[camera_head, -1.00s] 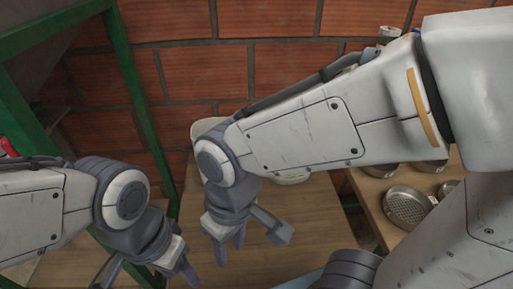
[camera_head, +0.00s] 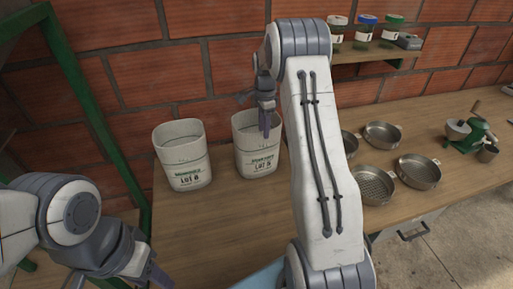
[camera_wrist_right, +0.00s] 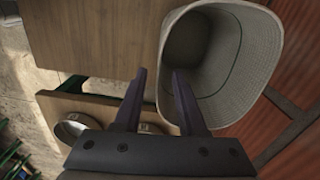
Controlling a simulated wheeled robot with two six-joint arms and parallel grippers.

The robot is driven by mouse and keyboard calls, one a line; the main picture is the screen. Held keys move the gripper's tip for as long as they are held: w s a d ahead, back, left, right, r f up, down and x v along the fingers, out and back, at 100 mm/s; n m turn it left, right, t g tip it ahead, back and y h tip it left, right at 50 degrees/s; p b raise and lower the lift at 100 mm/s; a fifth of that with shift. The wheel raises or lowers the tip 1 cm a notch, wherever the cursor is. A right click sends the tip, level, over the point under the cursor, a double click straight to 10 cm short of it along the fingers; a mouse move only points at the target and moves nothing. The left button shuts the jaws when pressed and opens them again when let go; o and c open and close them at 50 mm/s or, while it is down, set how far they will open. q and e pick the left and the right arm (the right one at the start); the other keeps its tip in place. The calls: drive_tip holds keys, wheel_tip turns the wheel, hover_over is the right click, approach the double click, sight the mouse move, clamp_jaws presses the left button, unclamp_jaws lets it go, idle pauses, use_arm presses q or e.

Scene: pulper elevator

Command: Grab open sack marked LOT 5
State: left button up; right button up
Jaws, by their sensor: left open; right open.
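The open sack marked LOT 5 (camera_head: 257,158) stands upright on the wooden table, pale and woven with a wide mouth. My right gripper (camera_head: 267,122) is open and points down at its near right rim, overlapping it in the head view. An open sack fills the upper right of the right wrist view (camera_wrist_right: 228,112), most likely the same one. There the open fingers (camera_wrist_right: 159,76) appear either side of its rim line, one over the mouth, one outside. Contact cannot be told. My left gripper (camera_head: 151,272) is open and empty at lower left.
A similar sack, marked LOT 6 or LOT 8 (camera_head: 188,173), stands to the left. Round metal sieves (camera_head: 382,135) and a green grinder (camera_head: 472,136) are on the bench to the right. A shelf (camera_head: 372,53) holds jars. A green post (camera_head: 95,115) stands at left.

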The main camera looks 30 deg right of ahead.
sight(263, 153)
wheel_tip(263, 153, down, 2)
drive_tip(key=shift+f, duration=0.1)
wheel_tip(263, 153, down, 5)
drive_tip(key=shift+s+r+p, duration=0.1)
drive_tip(key=shift+p, duration=0.8)
drive_tip(key=shift+f, duration=0.3)
clamp_jaws()
drive_tip(key=shift+s, duration=0.15)
